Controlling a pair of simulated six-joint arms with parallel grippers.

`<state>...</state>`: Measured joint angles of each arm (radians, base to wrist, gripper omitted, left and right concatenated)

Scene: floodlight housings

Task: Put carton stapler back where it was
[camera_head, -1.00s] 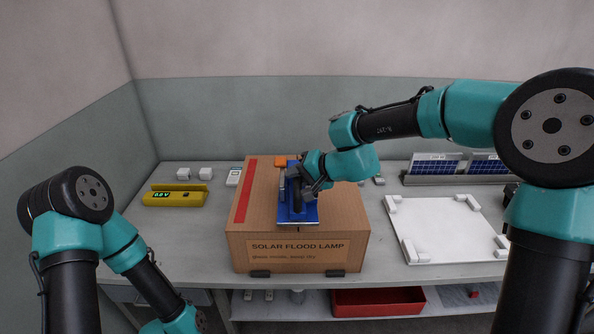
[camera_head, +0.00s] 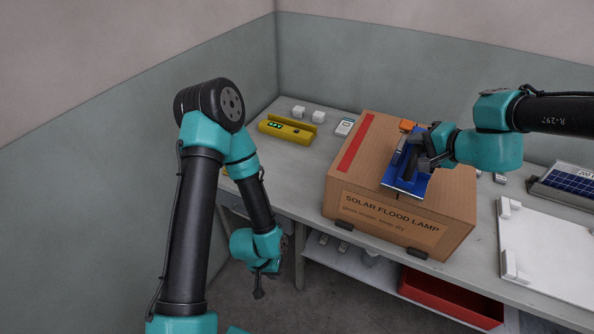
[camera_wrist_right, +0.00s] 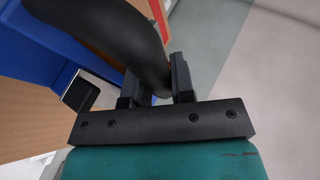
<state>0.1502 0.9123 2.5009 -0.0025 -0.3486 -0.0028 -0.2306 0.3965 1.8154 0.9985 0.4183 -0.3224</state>
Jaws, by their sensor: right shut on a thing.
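The carton stapler (camera_head: 402,178), blue with a black handle and an orange part at its far end, is on top of the brown carton (camera_head: 458,205) labelled "SOLAR FLOOD LAMP". My right gripper (camera_head: 418,160) is shut on its black handle, and I cannot tell whether the stapler's base touches the carton. In the right wrist view the dark handle (camera_wrist_right: 143,40) passes between the fingers (camera_wrist_right: 155,90), with the blue body (camera_wrist_right: 40,45) at the left. My left gripper (camera_head: 265,285) hangs low in front of the bench, far from the stapler; its jaw opening is unclear.
A yellow device (camera_head: 286,131) with a display sits on the bench left of the carton. A white board (camera_head: 550,250) lies at right. A red bin (camera_head: 450,300) is on the lower shelf.

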